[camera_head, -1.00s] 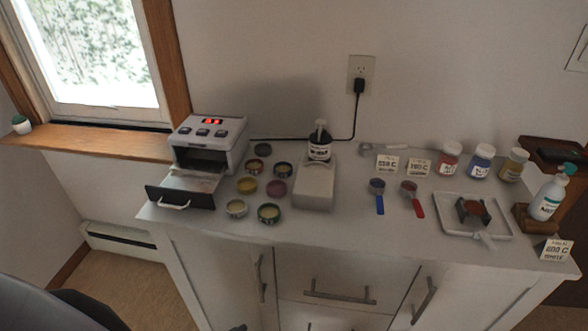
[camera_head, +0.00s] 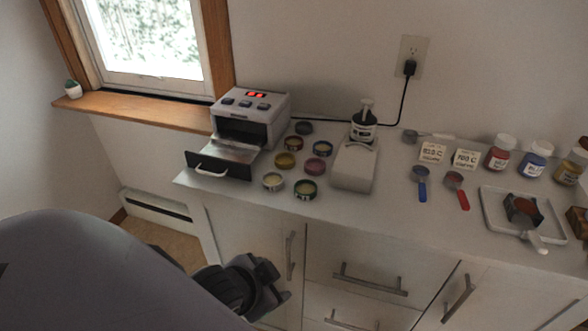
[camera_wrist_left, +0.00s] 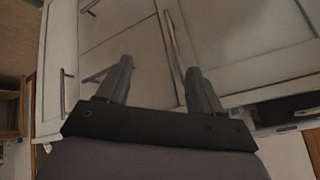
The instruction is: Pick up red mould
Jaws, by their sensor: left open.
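The mould closest to red is a small round pinkish-red one (camera_head: 315,166). It sits on the white counter among several similar round moulds, right of the toaster-like oven and left of the white block-shaped device. My left gripper (camera_head: 277,283) is in front of the cabinet doors, below the counter edge and well short of the mould. Its fingers are apart and empty; in the left wrist view the open fingers (camera_wrist_left: 158,72) face the cabinet front. The mould does not show in the wrist view. My right gripper is not in view.
A white device (camera_head: 353,168) stands to the right. The counter's front edge and drawer handles lie near my gripper.

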